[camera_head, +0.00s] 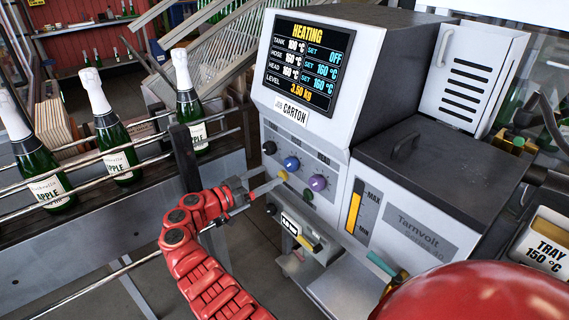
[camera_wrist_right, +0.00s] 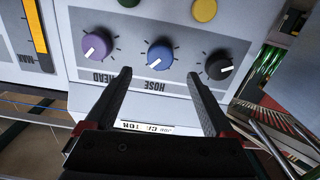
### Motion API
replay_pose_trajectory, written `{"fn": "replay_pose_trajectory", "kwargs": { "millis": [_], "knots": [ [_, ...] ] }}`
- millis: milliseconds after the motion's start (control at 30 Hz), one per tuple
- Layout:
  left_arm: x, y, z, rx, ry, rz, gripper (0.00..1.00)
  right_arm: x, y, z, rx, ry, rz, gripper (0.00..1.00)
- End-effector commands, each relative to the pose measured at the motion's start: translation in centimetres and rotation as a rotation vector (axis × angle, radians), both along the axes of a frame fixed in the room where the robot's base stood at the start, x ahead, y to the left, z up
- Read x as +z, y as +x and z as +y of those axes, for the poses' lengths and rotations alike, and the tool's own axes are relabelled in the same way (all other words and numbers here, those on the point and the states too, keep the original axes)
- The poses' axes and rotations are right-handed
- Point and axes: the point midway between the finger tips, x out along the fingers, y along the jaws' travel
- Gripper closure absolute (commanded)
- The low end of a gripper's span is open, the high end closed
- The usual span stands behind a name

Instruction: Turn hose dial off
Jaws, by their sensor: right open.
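The hose dial is a blue knob on the front panel of the white glue machine, in the head view (camera_head: 291,163) and in the wrist view (camera_wrist_right: 160,54). Its white pointer faces lower left in the wrist view, where the HOSE label is upside down. My right gripper (camera_wrist_right: 158,76) is open and empty, its fingertips apart on either side of the blue dial and a little short of it. In the head view my right gripper (camera_head: 268,187) is at the panel, near the dials. The screen (camera_head: 308,63) shows HOSE with SET 160 °C and TANK with SET OFF. My left gripper is not in view.
A purple HEAD dial (camera_wrist_right: 97,45) and a black dial (camera_wrist_right: 218,67) flank the blue one. A yellow button (camera_wrist_right: 204,9) is close by. Several green bottles (camera_head: 112,135) stand between rails at left.

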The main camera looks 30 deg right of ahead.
Motion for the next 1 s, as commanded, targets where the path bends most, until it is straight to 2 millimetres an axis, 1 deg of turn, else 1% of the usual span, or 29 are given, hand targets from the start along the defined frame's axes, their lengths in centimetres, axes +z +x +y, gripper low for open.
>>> {"fn": "replay_pose_trajectory", "kwargs": {
  "millis": [33, 100, 200, 300, 400, 500, 733, 767, 900, 967, 1000],
  "knots": [
    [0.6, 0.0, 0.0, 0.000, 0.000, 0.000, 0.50, 0.3, 0.0, -1.2, -0.005, 0.000, 0.002, 0.12],
    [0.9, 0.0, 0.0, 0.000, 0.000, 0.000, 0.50, 0.2, 0.1, -2.7, -0.004, -0.001, 0.004, 0.12],
    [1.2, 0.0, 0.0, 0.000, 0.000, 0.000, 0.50, 0.2, 0.3, -4.5, -0.003, 0.002, 0.001, 0.12],
    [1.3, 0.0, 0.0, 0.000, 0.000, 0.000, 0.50, 0.1, 0.5, -5.8, -0.002, 0.002, 0.001, 0.12],
    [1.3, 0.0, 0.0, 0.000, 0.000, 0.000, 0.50, 0.0, 0.6, -6.7, 0.001, 0.002, 0.001, 0.12],
    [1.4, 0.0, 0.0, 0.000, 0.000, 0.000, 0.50, 0.0, 0.6, -7.1, 0.001, 0.002, 0.000, 0.12],
    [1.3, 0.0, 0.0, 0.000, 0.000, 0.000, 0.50, -0.1, 0.6, -7.1, 0.002, 0.002, -0.001, 0.12],
    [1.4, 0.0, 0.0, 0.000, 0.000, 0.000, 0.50, -0.1, 0.6, -7.1, 0.002, 0.002, 0.000, 0.14],
    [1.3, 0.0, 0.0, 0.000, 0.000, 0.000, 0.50, 0.0, 0.6, -7.1, 0.002, 0.002, 0.000, 0.39],
    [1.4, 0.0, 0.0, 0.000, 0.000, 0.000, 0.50, 0.0, 0.6, -7.1, 0.002, 0.002, 0.000, 0.50],
    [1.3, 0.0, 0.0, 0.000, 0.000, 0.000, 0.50, 0.0, 0.6, -7.1, 0.002, 0.002, 0.000, 0.57]
  ]
}}
